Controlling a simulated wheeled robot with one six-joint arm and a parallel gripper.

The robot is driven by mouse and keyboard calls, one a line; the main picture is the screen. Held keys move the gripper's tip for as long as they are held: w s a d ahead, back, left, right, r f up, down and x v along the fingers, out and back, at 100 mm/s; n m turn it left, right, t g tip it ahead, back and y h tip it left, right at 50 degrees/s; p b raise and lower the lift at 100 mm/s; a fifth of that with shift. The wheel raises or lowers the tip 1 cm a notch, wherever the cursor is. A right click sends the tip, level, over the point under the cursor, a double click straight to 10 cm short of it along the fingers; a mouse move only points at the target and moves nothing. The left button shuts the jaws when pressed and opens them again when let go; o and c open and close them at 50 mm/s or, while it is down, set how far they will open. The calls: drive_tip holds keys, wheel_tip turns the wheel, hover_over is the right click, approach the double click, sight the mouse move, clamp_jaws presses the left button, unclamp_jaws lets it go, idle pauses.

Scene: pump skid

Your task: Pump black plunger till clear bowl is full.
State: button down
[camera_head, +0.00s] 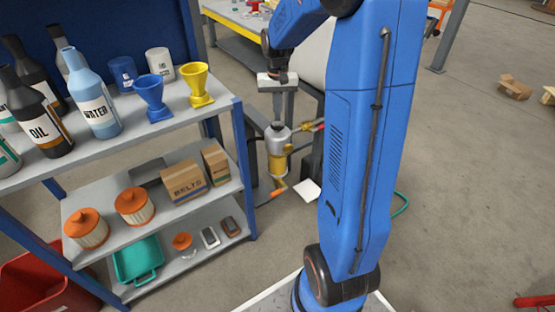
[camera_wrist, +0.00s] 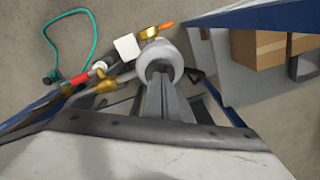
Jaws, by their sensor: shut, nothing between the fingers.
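The pump unit has a grey round head (camera_head: 278,133) with a clear bowl (camera_head: 277,163) below it that shows amber-yellow; its exact fill level is too small to tell. My gripper (camera_wrist: 160,82) is shut and empty, its fingers pointing down at the middle of the head, which also shows in the wrist view (camera_wrist: 174,52). In the head view the gripper's pale body is above the pump. The black plunger is hidden or not distinct at the fingertips, and I cannot tell whether they touch it.
A shelf rack (camera_head: 150,135) with bottles, funnels, boxes and filters stands at the left. Brass fittings and a red-handled valve (camera_head: 318,126) sit beside the pump. A green hose (camera_wrist: 72,45) lies on the floor. Open floor is at the right.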

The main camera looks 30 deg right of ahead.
drive_tip(key=shift+f, duration=0.1)
idle(0.3)
drive_tip(key=shift+f, duration=1.4)
drive_tip(key=shift+r, duration=1.45)
drive_tip(key=shift+r, duration=0.1)
drive_tip(key=shift+r, duration=2.95)
